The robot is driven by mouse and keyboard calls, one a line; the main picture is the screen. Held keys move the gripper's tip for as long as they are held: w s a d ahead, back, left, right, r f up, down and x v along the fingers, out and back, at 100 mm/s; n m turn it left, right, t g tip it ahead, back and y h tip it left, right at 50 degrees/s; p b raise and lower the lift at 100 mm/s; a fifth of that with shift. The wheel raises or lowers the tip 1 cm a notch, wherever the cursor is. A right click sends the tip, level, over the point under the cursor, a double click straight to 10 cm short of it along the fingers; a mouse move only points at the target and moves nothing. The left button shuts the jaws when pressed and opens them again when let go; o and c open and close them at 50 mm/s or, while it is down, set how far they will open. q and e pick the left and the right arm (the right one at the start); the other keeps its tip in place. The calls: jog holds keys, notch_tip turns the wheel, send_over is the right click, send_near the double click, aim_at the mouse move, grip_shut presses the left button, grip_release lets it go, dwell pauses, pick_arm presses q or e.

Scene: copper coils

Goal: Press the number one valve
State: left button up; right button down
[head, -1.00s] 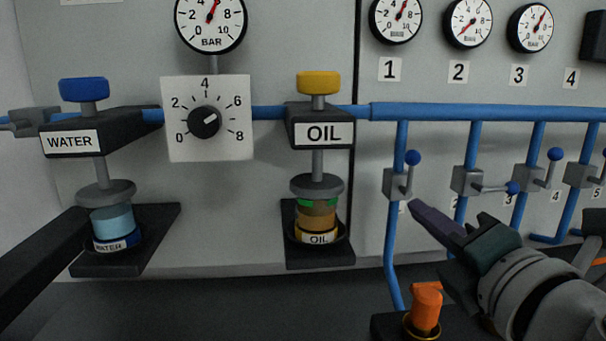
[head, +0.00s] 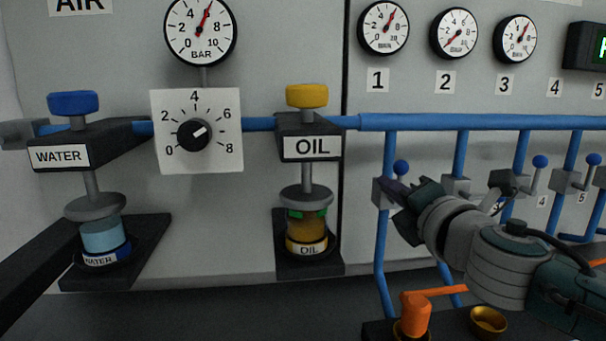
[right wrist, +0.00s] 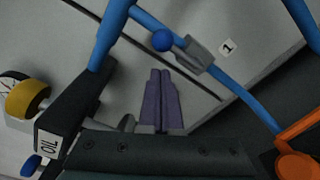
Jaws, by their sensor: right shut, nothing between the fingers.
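The number one valve is a grey block (head: 379,192) on a blue pipe, below the label 1, with a lever ending in a blue ball (head: 401,167). The ball stands up, above the block. My right gripper (head: 388,188) is shut and empty, its purple fingertips in front of the valve, just below the ball, partly hiding the lever. In the right wrist view, the shut fingers (right wrist: 161,75) point toward the valve block (right wrist: 197,54) and its blue ball (right wrist: 162,40), with a gap in the picture. I cannot tell whether they touch. My left gripper is not in view.
An orange fitting (head: 414,313) and a brass cup (head: 488,320) are below. The oil unit (head: 306,225) stands to the left.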

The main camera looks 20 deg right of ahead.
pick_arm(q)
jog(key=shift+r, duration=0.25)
pick_arm(e)
jog(key=shift+w+d+r, duration=0.1)
jog(key=shift+d+r, duration=0.2)
jog(key=shift+d, duration=0.3)
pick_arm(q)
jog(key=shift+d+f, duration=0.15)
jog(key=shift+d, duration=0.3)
pick_arm(e)
jog(key=shift+d+r+m, duration=0.1)
jog(key=shift+d+m, duration=0.05)
jog(key=shift+m, duration=0.35)
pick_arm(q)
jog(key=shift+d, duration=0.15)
